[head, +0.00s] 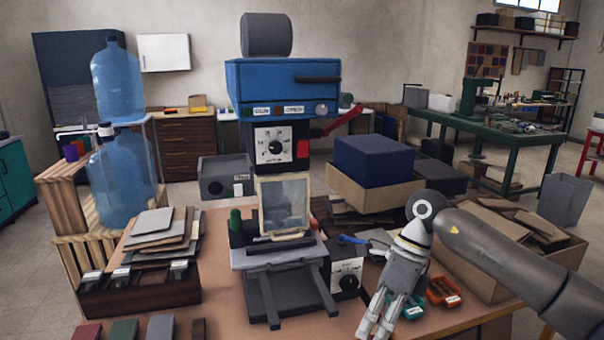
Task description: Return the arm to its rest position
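My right arm comes in from the right edge. Its gripper (377,326) points down over the front right part of the table (225,312). Its fingers look slightly apart, with nothing seen between them, and the fingertips reach close to the bottom edge of the picture. The gripper partly covers a teal tray (411,309), and an orange tray (443,291) is just right of it. My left gripper and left arm are not in view.
A blue and grey press machine (283,84) stands mid-table, left of my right gripper. A cardboard box (478,268) lies behind my forearm. Left are a dark wooden rack (150,298) with stacked sheets and blue water bottles (122,178). Coloured covers (124,330) line the front left.

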